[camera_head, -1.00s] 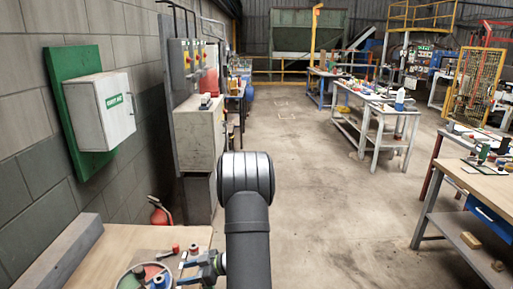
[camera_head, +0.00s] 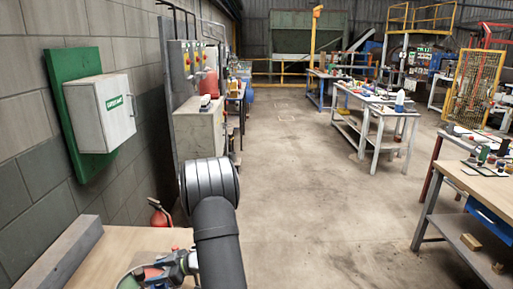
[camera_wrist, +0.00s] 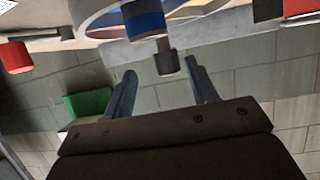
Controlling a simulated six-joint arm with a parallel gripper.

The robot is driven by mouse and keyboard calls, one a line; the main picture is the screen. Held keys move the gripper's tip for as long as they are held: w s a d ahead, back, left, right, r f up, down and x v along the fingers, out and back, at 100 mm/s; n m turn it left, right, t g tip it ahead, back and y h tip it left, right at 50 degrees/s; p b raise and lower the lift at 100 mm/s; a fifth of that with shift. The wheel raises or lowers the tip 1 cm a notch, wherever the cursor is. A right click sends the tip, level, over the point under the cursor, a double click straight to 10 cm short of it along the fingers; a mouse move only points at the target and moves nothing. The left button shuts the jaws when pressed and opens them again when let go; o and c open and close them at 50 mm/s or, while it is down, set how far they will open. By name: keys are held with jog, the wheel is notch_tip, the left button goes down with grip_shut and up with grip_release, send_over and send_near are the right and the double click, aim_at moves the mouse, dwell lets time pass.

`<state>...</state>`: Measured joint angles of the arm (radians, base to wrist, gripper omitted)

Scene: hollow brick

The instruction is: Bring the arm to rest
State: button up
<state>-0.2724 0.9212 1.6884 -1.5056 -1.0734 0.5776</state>
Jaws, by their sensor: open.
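My gripper (camera_head: 160,279) is at the bottom left of the head view, over the wooden table (camera_head: 122,243). In the wrist view my gripper (camera_wrist: 162,82) shows two blue fingers spread apart, with nothing held between them. A round tray (camera_wrist: 95,22) with coloured sections is at the top of the wrist view, beyond the fingertips. A blue and a dark cylinder (camera_wrist: 167,62) show there, the dark one in line with the finger gap. In the head view the tray is mostly hidden by my gripper and cut by the frame edge.
A long grey block (camera_head: 62,255) lies along the table's left edge, by the block wall. A white first aid box (camera_head: 100,112) on a green board hangs above. A red cylinder (camera_wrist: 15,57) shows at the wrist view's left.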

jog(key=w+a+r+v, duration=0.1)
jog(key=r+v, duration=0.1)
jog(key=v, duration=1.2)
jog(key=w+d+f+m+t+h, duration=0.1)
jog(key=w+d+f+m+t, duration=0.2)
jog(key=w+d+m+t, duration=0.3)
jog(key=shift+n+g+h, duration=0.3)
jog(key=shift+n+h, duration=0.1)
jog(key=shift+n, duration=0.1)
jog(key=w+a+f, duration=0.1)
jog(key=a+f, duration=0.1)
jog(key=a, duration=0.1)
jog(key=w+a+f, duration=0.1)
jog(key=a+f, duration=0.2)
jog(key=w+a+f, duration=0.1)
jog(key=a+f, duration=0.2)
jog(key=a, duration=0.1)
jog(key=shift+w, duration=0.25)
jog(key=shift+d+f, duration=0.15)
jog(key=shift+f, duration=0.95)
jog(key=shift+r, duration=0.1)
